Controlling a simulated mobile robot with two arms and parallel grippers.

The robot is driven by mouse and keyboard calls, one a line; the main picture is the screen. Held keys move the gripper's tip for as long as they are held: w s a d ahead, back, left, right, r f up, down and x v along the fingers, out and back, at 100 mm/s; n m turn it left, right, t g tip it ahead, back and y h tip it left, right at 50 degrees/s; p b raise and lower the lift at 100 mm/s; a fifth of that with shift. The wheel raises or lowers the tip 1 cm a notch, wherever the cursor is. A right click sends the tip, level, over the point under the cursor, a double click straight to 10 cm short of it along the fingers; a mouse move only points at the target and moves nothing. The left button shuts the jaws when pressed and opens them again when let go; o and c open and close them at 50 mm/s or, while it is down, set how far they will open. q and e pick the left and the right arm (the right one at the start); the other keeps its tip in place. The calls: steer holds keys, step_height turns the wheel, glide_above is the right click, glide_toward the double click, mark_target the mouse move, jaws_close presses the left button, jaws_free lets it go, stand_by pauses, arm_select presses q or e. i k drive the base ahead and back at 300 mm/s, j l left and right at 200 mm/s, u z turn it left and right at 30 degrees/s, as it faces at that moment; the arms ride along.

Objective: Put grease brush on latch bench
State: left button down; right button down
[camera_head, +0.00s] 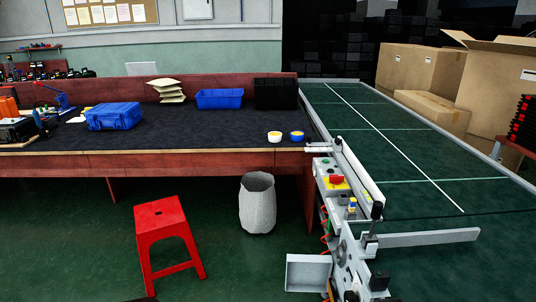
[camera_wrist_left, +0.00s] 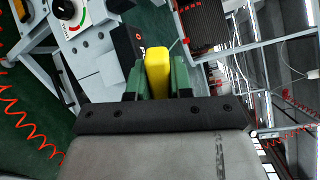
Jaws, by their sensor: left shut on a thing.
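My left gripper (camera_wrist_left: 158,82) shows in the left wrist view, with its two green fingers shut on a yellow block-like thing (camera_wrist_left: 158,70). This is probably the grease brush's handle; no bristles can be made out. Neither gripper is in the head view, and my right gripper is in no view. A long reddish-brown bench (camera_head: 180,160) with a dark top stands at the left in the head view. No label shows whether it is the latch bench.
On the bench are a blue case (camera_head: 114,116), a blue bin (camera_head: 219,98), a black crate (camera_head: 276,93) and two small tubs (camera_head: 297,135). A green conveyor (camera_head: 410,150) runs at the right. A red stool (camera_head: 167,228) and a grey basket (camera_head: 257,205) stand in front.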

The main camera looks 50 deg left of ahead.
mark_target(250, 142)
steer(key=z, duration=1.9)
steer(key=k+j+z, duration=0.15)
steer(key=z, duration=0.3)
steer(key=k+j+z, duration=0.2)
steer(key=z, duration=0.3)
steer(key=k+j+z, duration=0.15)
steer(key=z, duration=0.3)
steer(key=k+z, duration=0.25)
steer(key=z, duration=0.25)
steer(key=k+j+z, duration=0.15)
steer(key=k+z, duration=0.15)
steer(key=k, duration=1.7)
steer(key=k+u, duration=0.2)
steer(key=u, duration=0.25)
steer(key=k+u, duration=0.2)
steer(key=u, duration=0.3)
steer(key=k+j+u, duration=0.15)
steer(key=u, duration=3.5)
